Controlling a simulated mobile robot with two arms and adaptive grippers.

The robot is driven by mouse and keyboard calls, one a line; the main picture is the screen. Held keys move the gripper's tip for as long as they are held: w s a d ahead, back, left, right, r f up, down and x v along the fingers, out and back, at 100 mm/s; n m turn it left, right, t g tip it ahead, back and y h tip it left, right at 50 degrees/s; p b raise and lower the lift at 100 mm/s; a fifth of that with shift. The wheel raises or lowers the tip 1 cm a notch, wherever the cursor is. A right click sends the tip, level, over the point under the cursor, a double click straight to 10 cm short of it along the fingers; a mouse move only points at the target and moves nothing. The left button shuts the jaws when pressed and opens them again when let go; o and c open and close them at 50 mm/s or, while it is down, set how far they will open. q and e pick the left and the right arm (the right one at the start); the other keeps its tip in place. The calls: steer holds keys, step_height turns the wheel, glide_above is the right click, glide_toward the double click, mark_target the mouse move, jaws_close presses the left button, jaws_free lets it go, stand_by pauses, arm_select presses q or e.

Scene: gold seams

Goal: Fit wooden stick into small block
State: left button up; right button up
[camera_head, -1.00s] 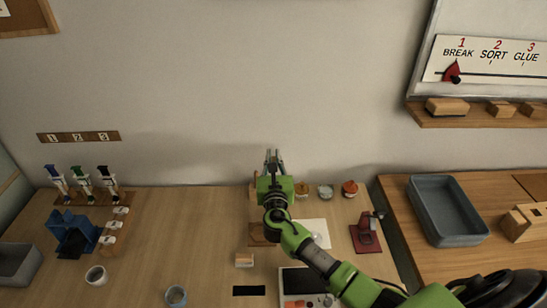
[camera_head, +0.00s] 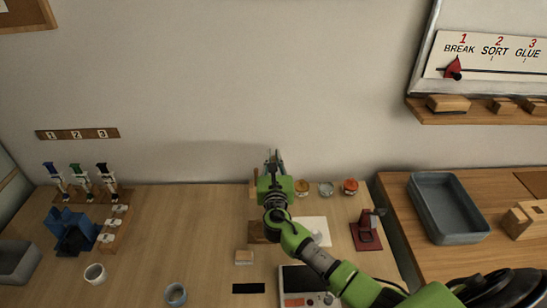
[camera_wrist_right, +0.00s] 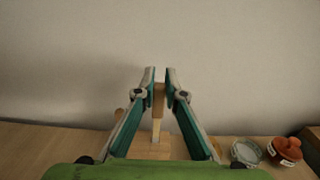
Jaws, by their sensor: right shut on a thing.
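My right gripper (camera_head: 274,158) reaches toward the back wall above the rear of the table. It also shows in the right wrist view (camera_wrist_right: 160,85), where its fingers are shut on an upright wooden stick (camera_wrist_right: 158,105). The stick's lower end is in front of or above a pale wooden block (camera_wrist_right: 150,152); I cannot tell whether they touch. In the head view my gripper and arm hide the stick. A small light wooden block (camera_head: 244,257) lies on the table nearer the front; I cannot tell whether it is the task's block. My left gripper is not in view.
Small jars (camera_head: 326,189) stand right of my arm, near a dark red stand (camera_head: 366,232). A grey tray (camera_head: 447,210) sits on the right table. The table's middle left is clear.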

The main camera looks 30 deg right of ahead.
steer(key=shift+f+b, duration=1.25)
steer(key=shift+f, duration=0.5)
stand_by(0.8)
steer(key=o, duration=0.8)
steer(key=shift+o, duration=0.2)
steer(key=p+v, duration=0.2)
steer(key=v, duration=0.3)
stand_by(0.5)
